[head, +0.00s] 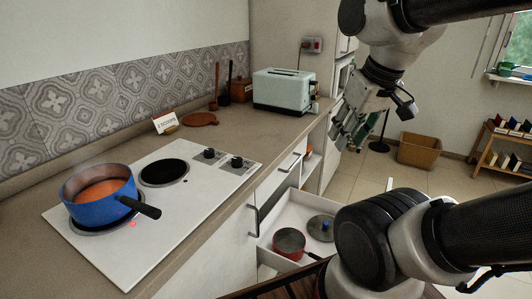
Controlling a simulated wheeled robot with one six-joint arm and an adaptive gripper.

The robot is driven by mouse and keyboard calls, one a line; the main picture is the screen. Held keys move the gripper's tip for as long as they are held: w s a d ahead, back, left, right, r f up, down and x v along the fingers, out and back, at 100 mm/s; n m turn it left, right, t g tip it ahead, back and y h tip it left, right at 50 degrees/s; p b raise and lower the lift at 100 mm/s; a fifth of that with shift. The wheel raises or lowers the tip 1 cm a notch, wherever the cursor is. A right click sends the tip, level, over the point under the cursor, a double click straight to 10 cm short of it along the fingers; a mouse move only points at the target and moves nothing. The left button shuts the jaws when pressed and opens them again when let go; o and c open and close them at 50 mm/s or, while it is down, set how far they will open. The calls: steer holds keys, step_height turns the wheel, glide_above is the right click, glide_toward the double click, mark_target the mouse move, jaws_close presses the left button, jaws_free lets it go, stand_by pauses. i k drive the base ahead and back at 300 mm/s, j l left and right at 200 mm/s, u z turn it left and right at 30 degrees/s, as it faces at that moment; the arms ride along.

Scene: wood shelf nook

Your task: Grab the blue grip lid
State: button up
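A round grey lid with a small blue grip (322,228) lies in the open white drawer below the counter, in the right part of it. A red pan (289,242) with a dark handle sits left of it in the same drawer. My gripper (350,138) hangs at the upper right, well above the drawer and apart from the lid, pointing down. Its fingers are small and dark, and I cannot tell how far they are parted. My arm covers part of the drawer's right side.
A blue pot (92,203) with orange contents stands on the white cooktop (190,210), its handle pointing right. A mint toaster (284,90) is at the back. The open drawer (283,211) juts out from the counter. A cardboard box (418,150) stands on the floor behind.

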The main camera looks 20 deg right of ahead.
mark_target(320, 227)
steer(key=k+l+z, duration=0.35)
steer(key=l+z, duration=0.15)
steer(key=l, duration=0.25)
steer(key=k+l+z, duration=0.2)
steer(key=l, duration=0.2)
